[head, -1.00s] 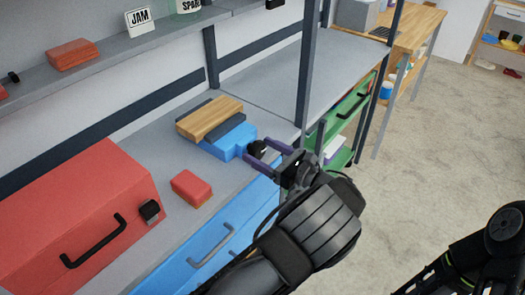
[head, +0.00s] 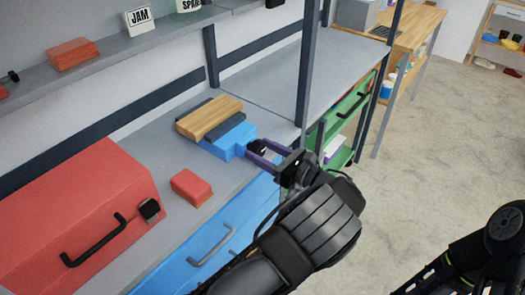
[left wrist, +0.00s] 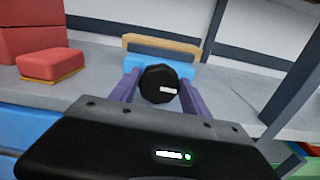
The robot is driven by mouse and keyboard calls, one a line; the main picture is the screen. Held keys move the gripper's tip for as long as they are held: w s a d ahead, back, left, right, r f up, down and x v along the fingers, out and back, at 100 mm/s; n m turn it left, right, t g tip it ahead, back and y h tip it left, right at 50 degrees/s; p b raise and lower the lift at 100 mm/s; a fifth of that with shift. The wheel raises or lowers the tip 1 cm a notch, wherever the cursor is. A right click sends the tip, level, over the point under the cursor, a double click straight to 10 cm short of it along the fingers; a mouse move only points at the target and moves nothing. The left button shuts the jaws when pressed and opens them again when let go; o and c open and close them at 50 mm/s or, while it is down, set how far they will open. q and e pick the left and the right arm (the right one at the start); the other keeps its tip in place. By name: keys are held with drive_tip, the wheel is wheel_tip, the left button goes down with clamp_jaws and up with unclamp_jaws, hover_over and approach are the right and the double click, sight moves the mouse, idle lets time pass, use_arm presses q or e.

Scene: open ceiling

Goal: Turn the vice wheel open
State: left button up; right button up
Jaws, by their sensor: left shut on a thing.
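The blue vice (head: 231,139) sits on the grey workbench with a wooden board (head: 209,117) clamped in its jaws. Its black wheel (head: 261,148) faces my left gripper (head: 262,149), whose purple fingers are shut on it from both sides. In the left wrist view the black wheel (left wrist: 159,84) with a white mark shows between the two fingers (left wrist: 160,90). The blue vice body (left wrist: 185,70) and board (left wrist: 160,44) show behind it. Part of my right arm shows at the lower right of the head view; its gripper is out of sight.
A red toolbox (head: 75,215) and a small red block (head: 191,188) stand on the bench (head: 150,160) left of the vice. A shelf (head: 105,55) runs above. A dark upright post (head: 308,70) and a green cart (head: 345,115) are to the right.

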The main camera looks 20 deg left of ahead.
use_arm(q)
drive_tip(key=shift+f+n+b, duration=0.15)
drive_tip(key=shift+n+b, duration=1.2)
drive_tip(key=shift+n, duration=0.45)
drive_tip(key=shift+s+n+b, duration=0.15)
drive_tip(key=shift+n+b, duration=0.8)
drive_tip(key=shift+n, duration=0.65)
drive_tip(key=o, duration=1.3)
drive_tip(key=shift+o, duration=0.2)
drive_tip(key=v, duration=0.7)
drive_tip(key=shift+d+b, duration=0.3)
drive_tip(key=shift+d, duration=0.05)
drive_tip(key=shift+s, duration=0.1)
